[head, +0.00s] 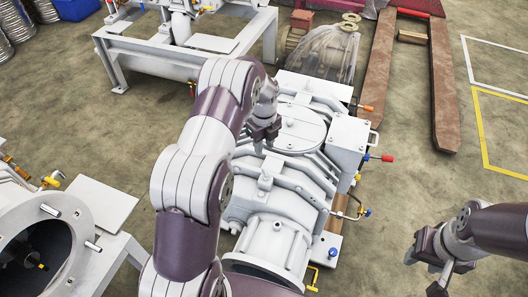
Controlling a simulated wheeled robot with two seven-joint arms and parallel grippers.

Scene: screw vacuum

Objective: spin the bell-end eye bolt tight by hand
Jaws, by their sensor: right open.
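The grey vacuum pump (318,172) lies on the floor in the middle of the head view, with its round bell end (272,243) toward me. A small raised fitting (265,182) stands on its top near the bell end; I cannot tell whether it is the eye bolt. My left gripper (265,147) points down over the pump's top, left of the round cover, a little beyond that fitting. Its fingers are small and I cannot tell how far apart they are. My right gripper (424,268) is open and empty at the lower right, away from the pump.
Red and yellow-handled valves stick out along the pump's right side. A brown pallet fork (444,95) lies at the upper right. A second machine on a white frame (150,62) stands behind, and an open cylinder (45,235) at the left.

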